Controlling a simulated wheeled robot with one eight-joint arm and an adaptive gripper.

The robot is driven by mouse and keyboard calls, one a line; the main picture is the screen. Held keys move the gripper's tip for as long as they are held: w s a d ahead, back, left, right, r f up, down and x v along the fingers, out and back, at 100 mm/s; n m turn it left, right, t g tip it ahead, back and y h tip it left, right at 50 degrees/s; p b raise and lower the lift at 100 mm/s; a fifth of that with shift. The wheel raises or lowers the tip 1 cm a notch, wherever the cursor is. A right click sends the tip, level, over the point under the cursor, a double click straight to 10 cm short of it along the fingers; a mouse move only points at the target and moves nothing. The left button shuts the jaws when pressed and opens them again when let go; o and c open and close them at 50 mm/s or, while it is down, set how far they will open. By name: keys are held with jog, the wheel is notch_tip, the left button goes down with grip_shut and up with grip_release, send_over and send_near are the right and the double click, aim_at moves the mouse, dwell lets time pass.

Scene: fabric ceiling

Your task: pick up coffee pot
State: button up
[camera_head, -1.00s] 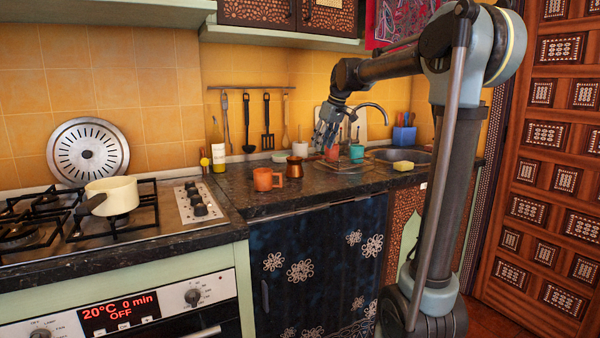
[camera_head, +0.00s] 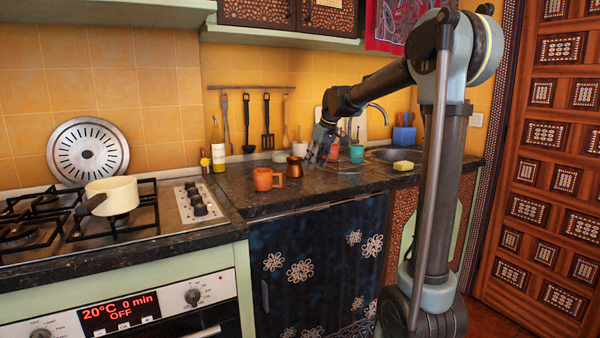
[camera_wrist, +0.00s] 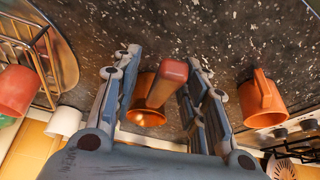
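The coffee pot is a small copper pot (camera_head: 295,168) standing on the dark counter, right of an orange mug. My gripper (camera_head: 315,158) is just right of the pot and low over the counter, its fingers pointing down. In the wrist view the copper pot (camera_wrist: 146,117) and its thick reddish-brown handle (camera_wrist: 168,84) show between the two fingers of my gripper (camera_wrist: 163,62). The fingers are spread, with a gap visible on both sides of the handle. The gripper holds nothing.
The orange mug (camera_head: 266,179) stands close left of the pot. A teal cup (camera_head: 357,153), a wire rack (camera_wrist: 38,45) and a red cup (camera_wrist: 14,92) are on the other side. A cream saucepan (camera_head: 113,195) sits on the stove. The counter front is clear.

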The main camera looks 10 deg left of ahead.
jog(key=shift+c, duration=0.2)
grip_shut()
notch_tip(320, 180, up, 10)
jog(key=shift+r, duration=0.1)
dwell(0.5)
